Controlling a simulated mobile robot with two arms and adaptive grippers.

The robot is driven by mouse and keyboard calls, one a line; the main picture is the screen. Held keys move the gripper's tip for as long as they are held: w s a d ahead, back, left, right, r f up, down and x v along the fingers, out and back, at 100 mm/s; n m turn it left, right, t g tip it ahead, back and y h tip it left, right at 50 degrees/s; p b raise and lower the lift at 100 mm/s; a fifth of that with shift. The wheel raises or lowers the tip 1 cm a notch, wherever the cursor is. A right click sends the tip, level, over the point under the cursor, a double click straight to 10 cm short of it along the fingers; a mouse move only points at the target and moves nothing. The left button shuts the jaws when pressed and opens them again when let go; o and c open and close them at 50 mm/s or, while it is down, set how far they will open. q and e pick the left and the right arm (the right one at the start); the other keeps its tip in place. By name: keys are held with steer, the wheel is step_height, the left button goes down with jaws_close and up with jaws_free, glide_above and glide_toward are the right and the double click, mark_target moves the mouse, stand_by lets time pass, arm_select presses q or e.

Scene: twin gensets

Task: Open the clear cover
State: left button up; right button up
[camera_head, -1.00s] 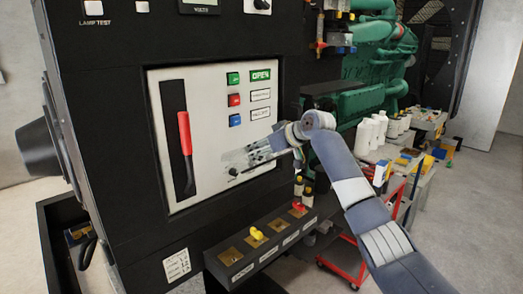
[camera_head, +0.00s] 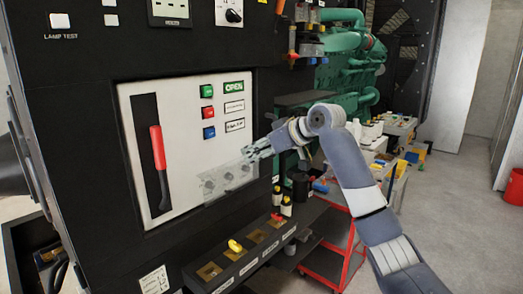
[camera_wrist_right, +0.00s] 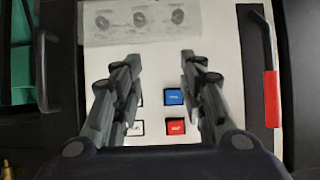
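The clear cover (camera_head: 230,181) is a see-through box on the lower right of the white breaker panel (camera_head: 185,100), with round dials behind it. It shows at the top of the right wrist view (camera_wrist_right: 112,36), where the panel appears upside down. My right gripper (camera_head: 250,153) is at the cover's upper right edge in the head view. In the wrist view the right gripper (camera_wrist_right: 160,58) has its fingers wide apart with nothing between them, and the tips are close to the cover's edge. Contact cannot be told. My left gripper is not in view.
A red-handled lever (camera_head: 158,148) stands on the panel's left. Green, red and blue buttons (camera_head: 208,113) sit above the cover. A black ledge with yellow and red keys (camera_head: 235,246) juts out below. A red cart (camera_head: 335,235) and a green engine (camera_head: 345,65) are to the right.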

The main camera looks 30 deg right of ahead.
steer(key=shift+v, duration=0.8)
